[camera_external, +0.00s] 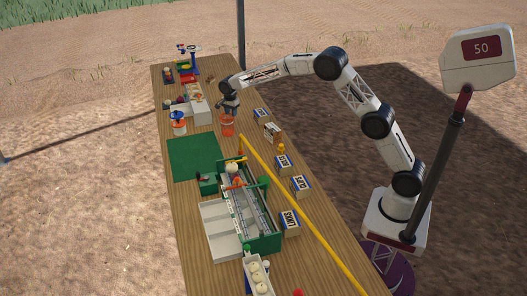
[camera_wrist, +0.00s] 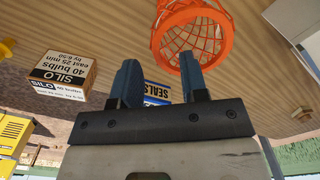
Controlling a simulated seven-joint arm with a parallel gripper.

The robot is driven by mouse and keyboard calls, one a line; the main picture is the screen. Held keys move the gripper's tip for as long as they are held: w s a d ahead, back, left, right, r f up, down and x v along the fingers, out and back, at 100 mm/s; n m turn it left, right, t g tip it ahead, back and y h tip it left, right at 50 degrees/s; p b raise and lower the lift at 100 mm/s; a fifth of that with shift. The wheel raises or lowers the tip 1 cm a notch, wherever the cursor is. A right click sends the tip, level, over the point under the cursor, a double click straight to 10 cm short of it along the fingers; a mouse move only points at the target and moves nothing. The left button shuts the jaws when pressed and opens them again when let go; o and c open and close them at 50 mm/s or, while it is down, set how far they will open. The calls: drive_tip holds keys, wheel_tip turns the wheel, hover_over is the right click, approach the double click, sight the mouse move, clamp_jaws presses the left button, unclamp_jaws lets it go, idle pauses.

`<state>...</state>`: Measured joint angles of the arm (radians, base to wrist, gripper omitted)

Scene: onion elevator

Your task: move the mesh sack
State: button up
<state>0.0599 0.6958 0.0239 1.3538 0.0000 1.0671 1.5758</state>
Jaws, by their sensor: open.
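The mesh sack, an orange net with a solid orange rim, stands on the wooden table in the external view (camera_external: 227,126). In the wrist view it also shows at the top, partly cut off by the frame edge, with its open mouth and netting visible (camera_wrist: 192,38). My gripper (camera_external: 231,110) is just above the sack in the external picture. In the wrist view its two fingers (camera_wrist: 160,76) are apart with nothing between them. The right finger's tip overlaps the sack's lower edge in the picture; I cannot tell whether they touch.
A box labelled SILO (camera_wrist: 62,72) and a blue SEALS box (camera_wrist: 157,92) lie near the gripper. A green mat (camera_external: 195,157), a green conveyor (camera_external: 250,205), a yellow strip (camera_external: 300,212) and several labelled boxes share the table. White blocks (camera_external: 197,110) stand left of the sack.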

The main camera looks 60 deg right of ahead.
sight(227, 125)
drive_tip(key=shift+f, duration=3.55)
clamp_jaws()
